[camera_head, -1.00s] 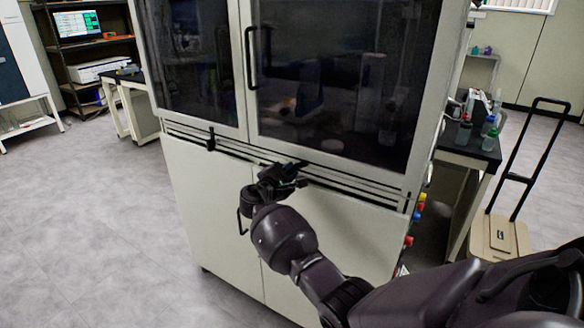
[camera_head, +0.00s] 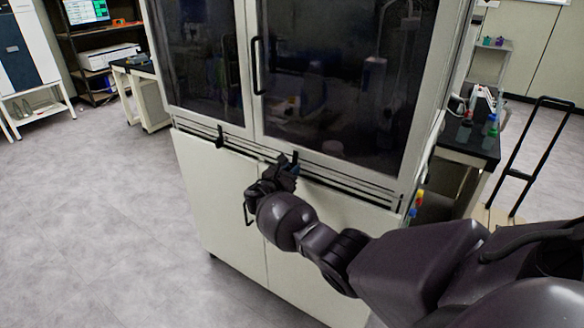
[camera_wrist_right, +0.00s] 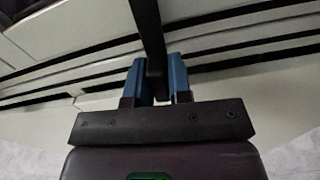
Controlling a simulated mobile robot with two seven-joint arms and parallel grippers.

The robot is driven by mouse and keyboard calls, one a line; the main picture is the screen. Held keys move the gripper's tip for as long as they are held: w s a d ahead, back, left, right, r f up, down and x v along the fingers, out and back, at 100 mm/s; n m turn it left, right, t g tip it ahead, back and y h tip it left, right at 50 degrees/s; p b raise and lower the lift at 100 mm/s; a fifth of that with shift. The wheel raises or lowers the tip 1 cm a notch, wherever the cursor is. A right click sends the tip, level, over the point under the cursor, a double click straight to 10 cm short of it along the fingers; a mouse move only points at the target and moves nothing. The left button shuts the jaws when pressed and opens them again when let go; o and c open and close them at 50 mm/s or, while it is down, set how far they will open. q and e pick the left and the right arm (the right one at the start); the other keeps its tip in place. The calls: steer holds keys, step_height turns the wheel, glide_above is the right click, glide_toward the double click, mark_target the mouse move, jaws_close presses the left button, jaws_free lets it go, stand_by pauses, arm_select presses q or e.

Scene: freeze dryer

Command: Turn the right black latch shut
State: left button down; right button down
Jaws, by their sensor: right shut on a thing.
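The right black latch (camera_head: 295,158) sits on the slatted strip below the glass doors of the freeze dryer cabinet (camera_head: 225,190). It stands upright, its top reaching the door frame. My right gripper (camera_head: 285,171) is at the latch's lower part. In the right wrist view, the blue fingers of my right gripper (camera_wrist_right: 160,82) are closed on both sides of the latch (camera_wrist_right: 148,28), which runs up between them. The left black latch (camera_head: 219,136) also stands upright, farther left on the strip. My left gripper is not in view.
A black door handle (camera_head: 256,66) rises above the latch. A lower handle (camera_head: 248,213) is beside my right wrist. A side table (camera_head: 470,143) with bottles and a hand trolley (camera_head: 515,155) stand at the right. The floor at the left is clear.

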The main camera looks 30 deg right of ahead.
steer(key=shift+n, duration=0.5)
steer(key=shift+f+p, duration=0.1)
steer(key=shift+p, duration=0.2)
steer(key=c, duration=1.1)
jaws_free()
steer(key=shift+a, duration=0.1)
steer(key=shift+s+a, duration=0.15)
steer(key=shift+a, duration=0.1)
steer(key=p+v, duration=0.1)
steer(key=v, duration=0.9)
steer(key=shift+a, duration=0.1)
